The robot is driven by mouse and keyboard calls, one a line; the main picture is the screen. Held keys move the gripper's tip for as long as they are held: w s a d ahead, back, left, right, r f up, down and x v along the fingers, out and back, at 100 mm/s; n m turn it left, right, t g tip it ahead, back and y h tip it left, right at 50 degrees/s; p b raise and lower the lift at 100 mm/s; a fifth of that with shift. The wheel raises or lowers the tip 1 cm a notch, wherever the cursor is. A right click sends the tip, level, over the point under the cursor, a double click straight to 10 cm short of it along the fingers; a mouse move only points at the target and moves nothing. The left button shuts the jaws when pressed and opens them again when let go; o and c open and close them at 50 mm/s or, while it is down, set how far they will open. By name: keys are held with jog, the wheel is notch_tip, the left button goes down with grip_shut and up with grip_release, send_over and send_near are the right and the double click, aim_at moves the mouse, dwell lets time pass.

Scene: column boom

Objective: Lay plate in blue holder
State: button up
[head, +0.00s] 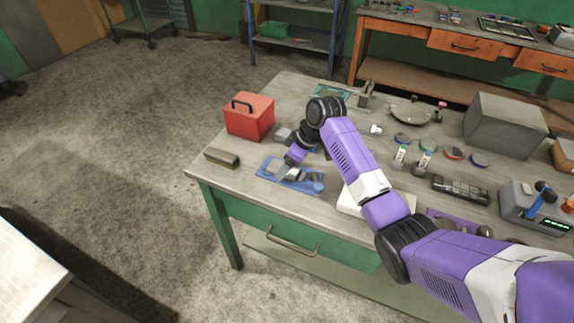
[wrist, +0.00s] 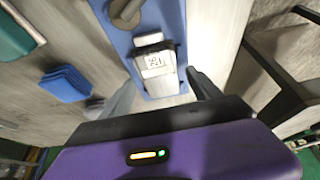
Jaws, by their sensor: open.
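The blue holder (head: 305,186) lies near the front left corner of the workbench. In the wrist view the blue holder (wrist: 173,18) runs up the middle of the picture, with a grey knob-like part on it. A silvery plate-like piece with a white printed label (wrist: 158,66) lies on the holder; I take it to be the plate. My gripper (head: 287,170) is low over the holder. In the wrist view my gripper (wrist: 160,80) is open, with one finger on each side of the silvery piece. I cannot tell whether the fingers touch it.
A red box (head: 249,117) stands behind the holder to the left. A dark block (head: 222,158) lies left of it. In the wrist view a blue stack (wrist: 66,83) lies to the left.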

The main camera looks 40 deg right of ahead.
jog(key=v, duration=1.1)
jog(key=shift+r+b, duration=0.3)
jog(key=shift+b, duration=0.1)
jog(key=shift+d, duration=0.1)
jog(key=w+r+m+t+h, duration=0.4)
jog(key=w+r+m+t, duration=0.15)
jog(key=w+t, duration=0.2)
jog(key=s+a+f+m+t+h, duration=0.3)
jog(key=s+a+m+t, duration=0.15)
jog(key=s+a, duration=1.1)
jog(key=s+a+n+g+y, duration=0.1)
jog(key=s+a, duration=0.4)
jog(key=s, duration=0.9)
jog(key=s+a+f+n+y, duration=0.1)
jog(key=s+a+n+y, duration=0.3)
jog(key=s, duration=0.9)
jog(key=shift+s+a+f+n+g, duration=0.25)
jog(key=shift+s+a+n+g, duration=0.2)
jog(key=shift+a, duration=0.65)
